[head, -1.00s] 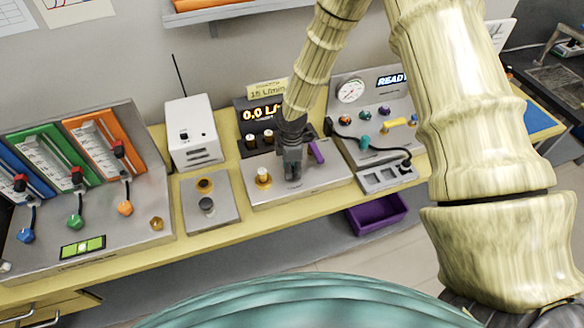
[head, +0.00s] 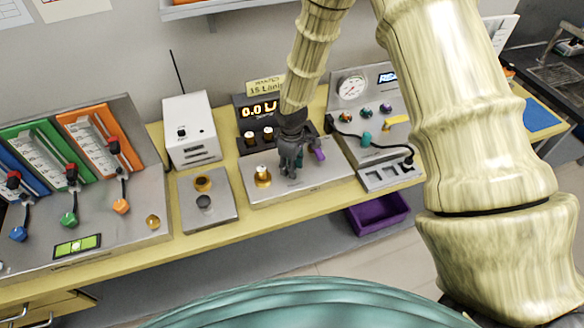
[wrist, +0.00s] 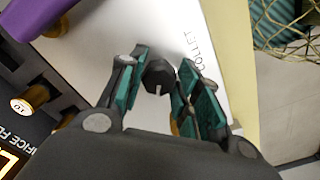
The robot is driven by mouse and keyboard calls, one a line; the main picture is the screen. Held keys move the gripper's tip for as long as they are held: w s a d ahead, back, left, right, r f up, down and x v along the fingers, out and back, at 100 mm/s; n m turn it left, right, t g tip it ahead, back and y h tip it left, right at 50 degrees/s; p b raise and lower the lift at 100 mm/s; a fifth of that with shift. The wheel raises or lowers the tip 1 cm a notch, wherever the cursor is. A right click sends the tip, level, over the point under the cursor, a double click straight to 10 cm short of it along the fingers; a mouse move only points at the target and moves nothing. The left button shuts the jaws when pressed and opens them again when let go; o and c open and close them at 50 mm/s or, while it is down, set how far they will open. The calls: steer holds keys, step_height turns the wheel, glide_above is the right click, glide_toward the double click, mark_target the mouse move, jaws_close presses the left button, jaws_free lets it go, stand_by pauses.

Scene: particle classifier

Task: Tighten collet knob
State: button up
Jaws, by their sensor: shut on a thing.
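The collet knob (wrist: 160,76) is a dark, faceted knob with a pale line on its top, beside the printed word COLLET on a silver plate (wrist: 120,55). My gripper (wrist: 158,84) has its two teal-padded fingers on either side of the knob, shut on it. In the head view my gripper (head: 289,172) points down at the middle of the silver plate (head: 325,180) and hides the knob.
A brass fitting (head: 263,176) stands left of my gripper and a purple lever (head: 318,154) close on its right. Behind are an orifice panel with brass knobs (head: 250,138) and a lit display. A purple bin (head: 378,214) sits below the bench.

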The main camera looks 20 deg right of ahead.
steer(key=m+b, duration=0.1)
steer(key=m, duration=0.2)
steer(key=shift+m, duration=0.4)
steer(key=m+b, duration=0.1)
steer(key=m, duration=0.2)
steer(key=shift+m, duration=0.3)
steer(key=m, duration=0.3)
steer(key=shift+a+m, duration=0.1)
steer(key=shift+m, duration=0.2)
steer(key=m, duration=0.3)
steer(key=shift+m+b, duration=0.3)
steer(key=m, duration=0.3)
steer(key=shift+r+m, duration=0.1)
steer(key=shift+m, duration=0.2)
steer(key=m, duration=0.3)
steer(key=shift+w+m+p, duration=0.1)
steer(key=shift+m+p, duration=0.2)
steer(key=shift+m, duration=0.1)
steer(key=m+p, duration=0.1)
steer(key=m, duration=0.5)
steer(key=shift+w, duration=0.1)
steer(key=shift+m, duration=0.3)
